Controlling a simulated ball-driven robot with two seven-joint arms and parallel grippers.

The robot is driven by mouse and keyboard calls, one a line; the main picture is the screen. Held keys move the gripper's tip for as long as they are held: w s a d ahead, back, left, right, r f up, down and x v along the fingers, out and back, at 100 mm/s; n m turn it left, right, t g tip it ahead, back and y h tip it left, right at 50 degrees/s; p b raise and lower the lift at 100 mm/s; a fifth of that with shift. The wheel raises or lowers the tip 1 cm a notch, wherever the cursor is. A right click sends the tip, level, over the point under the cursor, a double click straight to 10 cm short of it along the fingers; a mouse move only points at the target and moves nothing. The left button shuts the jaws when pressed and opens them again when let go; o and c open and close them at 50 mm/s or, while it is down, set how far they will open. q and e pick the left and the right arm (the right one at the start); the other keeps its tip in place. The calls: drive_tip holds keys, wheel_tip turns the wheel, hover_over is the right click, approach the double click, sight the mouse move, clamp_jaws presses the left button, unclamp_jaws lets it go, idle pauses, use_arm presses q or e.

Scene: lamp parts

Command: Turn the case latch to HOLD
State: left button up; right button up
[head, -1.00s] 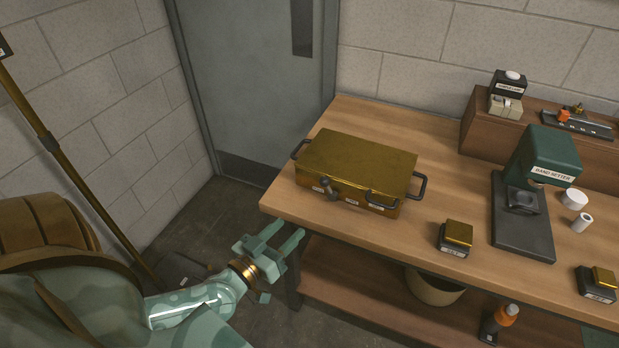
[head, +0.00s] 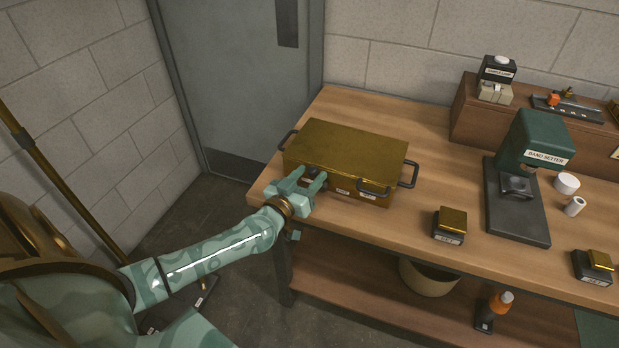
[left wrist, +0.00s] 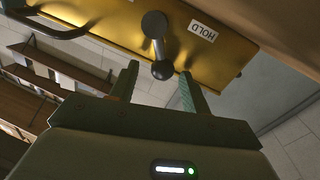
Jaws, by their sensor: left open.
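The brass case (head: 345,150) stands on the bench near its left front corner, lid shut. Its dark latch lever (left wrist: 157,45) shows in the left wrist view, with a round pivot on the case front and a knob at the other end. A white HOLD label (left wrist: 203,31) is on the case front, to the right of the lever in that view; the lever does not point at it. My left gripper (head: 311,174) is open at the case front and mostly hides the latch in the head view. The knob appears between its fingertips (left wrist: 160,72); contact cannot be told. My right gripper is out of view.
Black handles stick out from the case, one (head: 408,175) at its right end. A green band setter (head: 540,140) and a small brass-topped block (head: 452,220) stand to the right. The bench (head: 400,225) is clear between case and block.

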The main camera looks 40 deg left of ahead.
use_arm(q)
drive_tip(key=shift+w, duration=0.2)
drive_tip(key=c, duration=1)
drive_tip(key=shift+s+a+f+n, duration=0.1)
drive_tip(key=shift+a+f+n, duration=0.2)
drive_tip(key=shift+n, duration=0.4)
drive_tip(key=shift+a+f+n, duration=0.1)
drive_tip(key=shift+n, duration=0.3)
drive_tip(key=o, duration=1)
drive_tip(key=shift+s, duration=0.15)
